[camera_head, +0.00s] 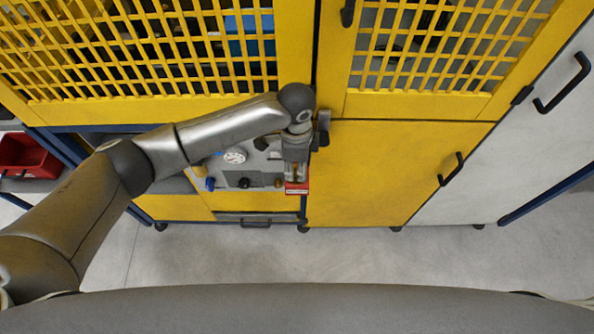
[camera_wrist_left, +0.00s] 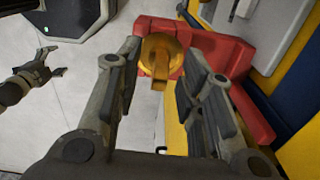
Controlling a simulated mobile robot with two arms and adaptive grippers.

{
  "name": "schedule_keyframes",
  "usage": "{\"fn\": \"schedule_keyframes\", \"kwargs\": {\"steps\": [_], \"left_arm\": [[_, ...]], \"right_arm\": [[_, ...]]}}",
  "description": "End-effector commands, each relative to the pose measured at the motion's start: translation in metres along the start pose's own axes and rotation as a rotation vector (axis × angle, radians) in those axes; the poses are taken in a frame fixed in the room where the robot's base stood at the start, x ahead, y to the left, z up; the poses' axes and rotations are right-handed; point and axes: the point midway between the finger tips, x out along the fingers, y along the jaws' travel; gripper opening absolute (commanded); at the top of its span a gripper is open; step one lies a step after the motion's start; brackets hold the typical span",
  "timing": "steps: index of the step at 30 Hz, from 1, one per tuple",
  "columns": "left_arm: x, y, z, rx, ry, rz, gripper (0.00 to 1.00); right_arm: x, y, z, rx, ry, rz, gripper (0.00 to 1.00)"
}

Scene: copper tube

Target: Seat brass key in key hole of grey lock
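A brass, gold-coloured piece, which looks like the key (camera_wrist_left: 158,78), has a round part and a short bar pointing toward the left wrist camera. It is at a red holder (camera_wrist_left: 225,55), which also shows in the head view (camera_head: 297,188). My left gripper (camera_wrist_left: 160,62) is open, with one finger on each side of the brass piece. I cannot tell whether either finger touches it. In the head view my left gripper (camera_head: 296,170) is just above the red holder. My right gripper (camera_wrist_left: 55,60) shows at the left of the wrist view, apparently open and empty. I cannot make out the grey lock.
A grey panel with a white gauge (camera_head: 235,156) and dark knobs is left of my left gripper. Yellow cabinet doors (camera_head: 380,165) stand to the right and yellow mesh doors (camera_head: 430,50) above. A red bin (camera_head: 25,155) is far left. The floor (camera_head: 300,255) in front is clear.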

Motion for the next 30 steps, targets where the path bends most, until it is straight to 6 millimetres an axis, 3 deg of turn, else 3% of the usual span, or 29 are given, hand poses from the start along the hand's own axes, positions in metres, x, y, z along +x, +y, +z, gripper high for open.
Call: {"fn": "schedule_keyframes", "kwargs": {"steps": [4, 11, 20, 30], "left_arm": [[0.014, 0.000, -0.001, 0.001, 0.001, 0.000, 0.36], [0.017, 0.000, -0.001, 0.002, 0.002, -0.001, 0.36], [0.016, 0.000, -0.001, 0.001, 0.002, -0.001, 0.00], [0.015, 0.000, -0.001, 0.001, 0.003, -0.002, 0.00]], "right_arm": [[-0.004, 0.000, 0.000, 0.000, -0.001, 0.000, 0.75], [-0.003, 0.003, 0.001, -0.003, -0.001, 0.004, 0.75], [-0.003, 0.007, 0.002, -0.005, -0.002, 0.008, 0.75], [-0.003, 0.007, 0.002, -0.005, -0.002, 0.008, 0.75]]}}
